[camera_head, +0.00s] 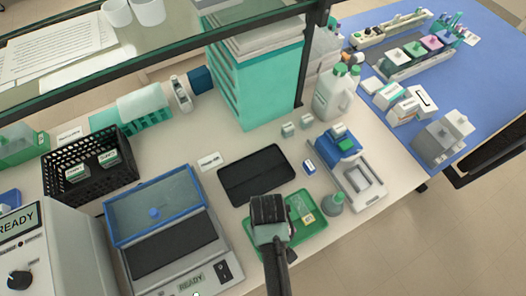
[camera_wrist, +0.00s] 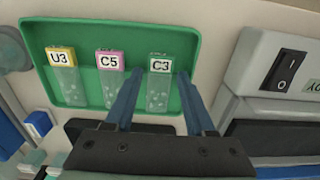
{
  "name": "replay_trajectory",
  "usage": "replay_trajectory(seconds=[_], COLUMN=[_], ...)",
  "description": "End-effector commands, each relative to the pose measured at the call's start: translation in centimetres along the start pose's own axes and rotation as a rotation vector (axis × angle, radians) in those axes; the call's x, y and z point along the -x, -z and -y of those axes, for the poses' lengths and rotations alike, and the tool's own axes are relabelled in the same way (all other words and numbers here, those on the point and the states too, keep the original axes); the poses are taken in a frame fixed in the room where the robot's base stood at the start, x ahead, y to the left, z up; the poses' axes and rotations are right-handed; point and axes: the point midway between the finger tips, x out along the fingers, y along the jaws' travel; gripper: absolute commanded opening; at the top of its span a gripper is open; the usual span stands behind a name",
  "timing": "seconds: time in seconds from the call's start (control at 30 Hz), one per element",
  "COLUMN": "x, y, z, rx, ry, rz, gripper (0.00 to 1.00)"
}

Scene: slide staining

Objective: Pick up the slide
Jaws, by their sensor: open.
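Three clear glass slides with coloured labels lie in a green tray (camera_head: 317,241), which also fills much of the wrist view (camera_wrist: 120,30). In the wrist view, the slide U3 (camera_wrist: 64,80) has a yellow label, the slide C5 (camera_wrist: 108,88) a pink one and the slide C3 (camera_wrist: 158,92) a green one. My gripper (camera_wrist: 161,72) is open and empty, its two blue fingers to either side of slide C3. Whether the fingers touch the tray or slide cannot be told. In the head view my gripper (camera_head: 268,232) covers the tray's left part and hides some slides.
A blue-framed device (camera_head: 155,205) marked READY stands left of the tray. A black mat (camera_head: 256,176) lies behind it. A black basket (camera_head: 90,180) is far left.

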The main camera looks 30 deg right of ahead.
Motion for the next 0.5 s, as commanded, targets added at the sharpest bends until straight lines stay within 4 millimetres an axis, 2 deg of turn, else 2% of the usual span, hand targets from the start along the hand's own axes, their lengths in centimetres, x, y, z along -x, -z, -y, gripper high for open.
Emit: replay_trajectory(seconds=[0.03,0.3,0.5], x=[0.02,0.05,0.07], y=[0.02,0.02,0.03], z=[-0.01,-0.01,-0.02], rx=[0.000,0.000,0.000], ry=[0.000,0.000,0.000], rz=[0.000,0.000,-0.001], gripper=[0.50,0.01,0.00])
